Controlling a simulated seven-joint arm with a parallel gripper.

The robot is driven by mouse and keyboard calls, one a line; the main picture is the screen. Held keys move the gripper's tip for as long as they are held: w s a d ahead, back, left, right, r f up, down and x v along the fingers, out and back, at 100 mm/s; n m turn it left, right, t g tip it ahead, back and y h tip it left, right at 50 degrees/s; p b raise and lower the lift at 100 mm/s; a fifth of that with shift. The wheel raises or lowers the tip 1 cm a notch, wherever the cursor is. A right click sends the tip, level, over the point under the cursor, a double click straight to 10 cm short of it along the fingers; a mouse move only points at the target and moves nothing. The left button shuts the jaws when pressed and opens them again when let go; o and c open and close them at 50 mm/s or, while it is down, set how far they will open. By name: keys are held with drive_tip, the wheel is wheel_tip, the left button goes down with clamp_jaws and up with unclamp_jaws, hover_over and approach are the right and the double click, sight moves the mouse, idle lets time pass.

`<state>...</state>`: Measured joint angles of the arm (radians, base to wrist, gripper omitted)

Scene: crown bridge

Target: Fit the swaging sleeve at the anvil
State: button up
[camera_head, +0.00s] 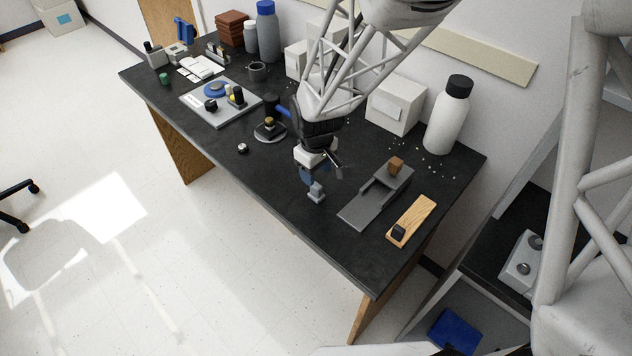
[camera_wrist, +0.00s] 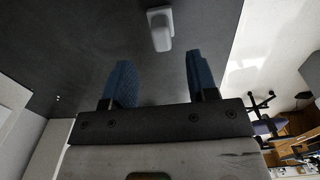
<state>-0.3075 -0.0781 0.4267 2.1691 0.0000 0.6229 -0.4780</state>
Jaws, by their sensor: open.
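My gripper (camera_head: 307,178) points down over the front middle of the dark bench, with its blue-padded fingers apart. In the wrist view, the open fingers (camera_wrist: 158,82) have nothing between them. A small white-and-black piece (camera_head: 242,148) lies to the left. A black upright tool with a blue handle (camera_head: 270,128) stands on a round base behind it.
A grey stepped fixture (camera_head: 368,205) and a wooden board (camera_head: 424,209) lie to the right. A grey plate (camera_head: 232,113) with several knobs is at left. White boxes (camera_head: 397,103) and a white bottle (camera_head: 446,122) line the wall. The bench's front edge is near the gripper.

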sight(316, 185)
drive_tip(key=shift+f, duration=0.8)
drive_tip(key=shift+f, duration=0.1)
drive_tip(key=shift+s+f, duration=0.2)
drive_tip(key=shift+f, duration=2.3)
clamp_jaws()
drive_tip(key=shift+r, duration=0.1)
